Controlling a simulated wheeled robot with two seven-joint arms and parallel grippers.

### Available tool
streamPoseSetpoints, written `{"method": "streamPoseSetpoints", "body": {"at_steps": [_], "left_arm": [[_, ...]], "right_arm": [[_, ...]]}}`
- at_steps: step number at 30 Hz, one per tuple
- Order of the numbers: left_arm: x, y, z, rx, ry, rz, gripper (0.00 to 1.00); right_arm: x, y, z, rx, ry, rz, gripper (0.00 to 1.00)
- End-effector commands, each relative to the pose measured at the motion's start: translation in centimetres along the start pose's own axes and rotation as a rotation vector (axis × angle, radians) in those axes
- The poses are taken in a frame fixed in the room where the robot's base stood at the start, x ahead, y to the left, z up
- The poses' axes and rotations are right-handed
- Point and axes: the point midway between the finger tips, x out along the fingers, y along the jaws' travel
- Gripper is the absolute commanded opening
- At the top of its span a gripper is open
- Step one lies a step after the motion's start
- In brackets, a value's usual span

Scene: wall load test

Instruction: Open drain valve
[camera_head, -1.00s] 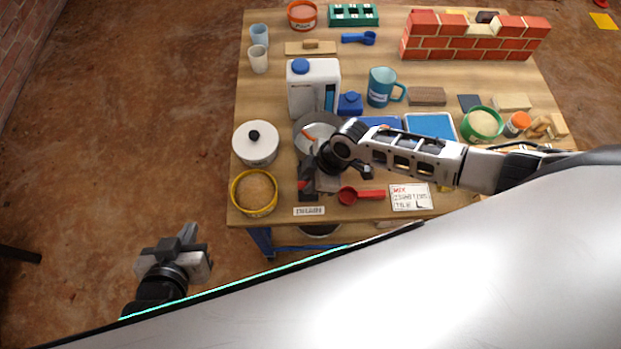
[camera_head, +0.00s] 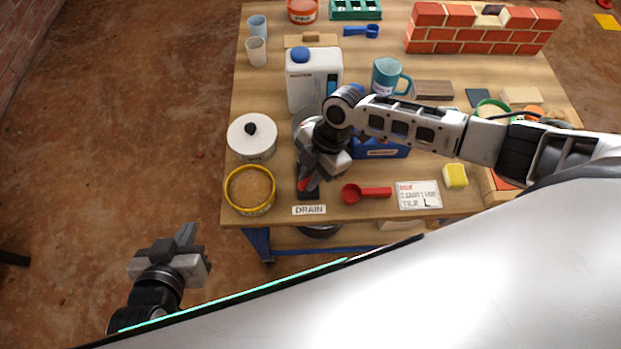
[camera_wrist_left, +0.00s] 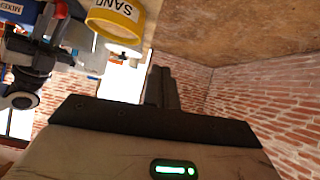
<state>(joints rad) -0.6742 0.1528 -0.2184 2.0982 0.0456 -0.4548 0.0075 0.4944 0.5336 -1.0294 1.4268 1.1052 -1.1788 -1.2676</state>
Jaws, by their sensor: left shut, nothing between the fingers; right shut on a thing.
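The DRAIN label (camera_head: 309,210) is on the table's front edge. Just behind it, a red valve handle (camera_head: 304,184) shows above a dark base (camera_head: 309,195). My right gripper (camera_head: 309,179) reaches down over the handle and is shut on it; the fingertips are partly hidden by the wrist. A metal bowl (camera_head: 303,122) behind is mostly hidden by my right arm. My left gripper (camera_head: 187,238) is shut and empty, out over the floor left of the table. Its dark fingers also show in the left wrist view (camera_wrist_left: 160,88).
A sand tub (camera_head: 250,190) and a white lidded pot (camera_head: 252,137) stand left of the valve. A red scoop (camera_head: 367,193) and a written card (camera_head: 418,195) lie to its right. A white jug (camera_head: 313,80) stands behind. The floor around my left gripper is clear.

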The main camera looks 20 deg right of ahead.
Motion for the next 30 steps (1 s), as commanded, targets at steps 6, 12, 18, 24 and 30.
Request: {"method": "streamPoseSetpoints", "body": {"at_steps": [6, 12, 18, 24, 30], "left_arm": [[0.8, 0.2, 0.5, -0.024, 0.025, 0.012, 0.00], [1.2, 0.5, 0.7, -0.056, 0.042, 0.021, 0.00], [1.4, 0.6, 1.0, -0.072, 0.052, 0.028, 0.00], [1.5, 0.7, 1.2, -0.080, 0.062, 0.032, 0.00], [1.7, 0.6, 1.4, -0.076, 0.068, 0.030, 0.00]], "right_arm": [[0.4, 0.2, 0.2, -0.190, -0.002, -0.078, 0.00], [0.3, 0.3, 0.2, -0.366, -0.003, -0.152, 0.00], [0.3, 0.4, 0.1, -0.539, -0.003, -0.224, 0.00], [0.3, 0.5, 0.0, -0.692, -0.003, -0.289, 0.00], [0.2, 0.5, -0.1, -0.806, -0.003, -0.335, 0.00]]}}
